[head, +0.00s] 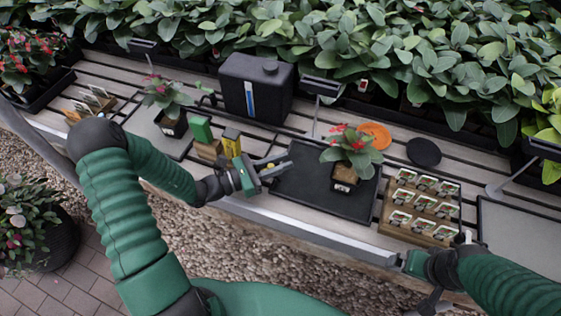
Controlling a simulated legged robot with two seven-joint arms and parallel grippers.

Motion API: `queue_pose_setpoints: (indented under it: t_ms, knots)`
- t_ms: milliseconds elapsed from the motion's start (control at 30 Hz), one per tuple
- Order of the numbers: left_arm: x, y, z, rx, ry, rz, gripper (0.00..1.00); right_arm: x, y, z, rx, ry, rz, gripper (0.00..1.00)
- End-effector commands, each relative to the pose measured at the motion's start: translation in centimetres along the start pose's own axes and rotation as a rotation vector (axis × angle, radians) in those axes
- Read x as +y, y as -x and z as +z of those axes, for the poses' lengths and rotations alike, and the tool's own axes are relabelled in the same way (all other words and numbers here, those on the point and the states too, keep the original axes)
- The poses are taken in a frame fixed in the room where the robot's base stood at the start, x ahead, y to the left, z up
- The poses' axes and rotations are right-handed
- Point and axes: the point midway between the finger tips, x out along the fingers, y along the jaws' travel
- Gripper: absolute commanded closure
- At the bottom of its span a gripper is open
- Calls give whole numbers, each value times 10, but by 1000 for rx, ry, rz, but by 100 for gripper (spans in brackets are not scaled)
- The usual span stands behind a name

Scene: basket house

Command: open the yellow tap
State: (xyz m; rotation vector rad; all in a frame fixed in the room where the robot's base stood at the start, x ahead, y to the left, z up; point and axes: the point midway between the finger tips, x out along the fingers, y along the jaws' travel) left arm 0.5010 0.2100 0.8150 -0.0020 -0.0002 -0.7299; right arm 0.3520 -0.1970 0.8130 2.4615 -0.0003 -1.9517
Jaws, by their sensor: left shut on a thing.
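A yellow upright piece (232,143), which I take to be the yellow tap, stands beside a green one (200,130) by a small wooden block (209,150), near the bench's front edge. My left gripper (269,167) is just right of the yellow piece, low over the bench. Its jaws are shut on a small yellow part, which they mostly hide. I cannot tell whether the tap is open; no water is visible. My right gripper (407,263) is at the bench's front edge on the right, apart from the tap; its jaws are unclear.
A black canister (256,88) stands behind the tap. A black tray (300,190) with a potted red-flowered plant (350,158) lies right of my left gripper. Dense plants line the back.

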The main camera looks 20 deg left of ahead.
Motion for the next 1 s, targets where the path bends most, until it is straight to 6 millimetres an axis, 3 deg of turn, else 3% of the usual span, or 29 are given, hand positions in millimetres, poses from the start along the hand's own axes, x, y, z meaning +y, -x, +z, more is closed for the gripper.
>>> queue_pose_setpoints:
  t_ms: [267,300,433,867,1000]
  knots:
    - [3,0,0,1,-3,21,100,0,2,0,0,0,0,2]
    - [3,0,0,1,-3,21,78,0,2,0,0,0,0,2]
    - [3,0,0,1,-3,20,61,0,2,0,0,0,0,2]
    - [2,1,0,2,-1,18,60,0,2,0,0,0,0,2]
    - [3,16,0,3,-1,21,60,0,4,-1,0,0,0,2]
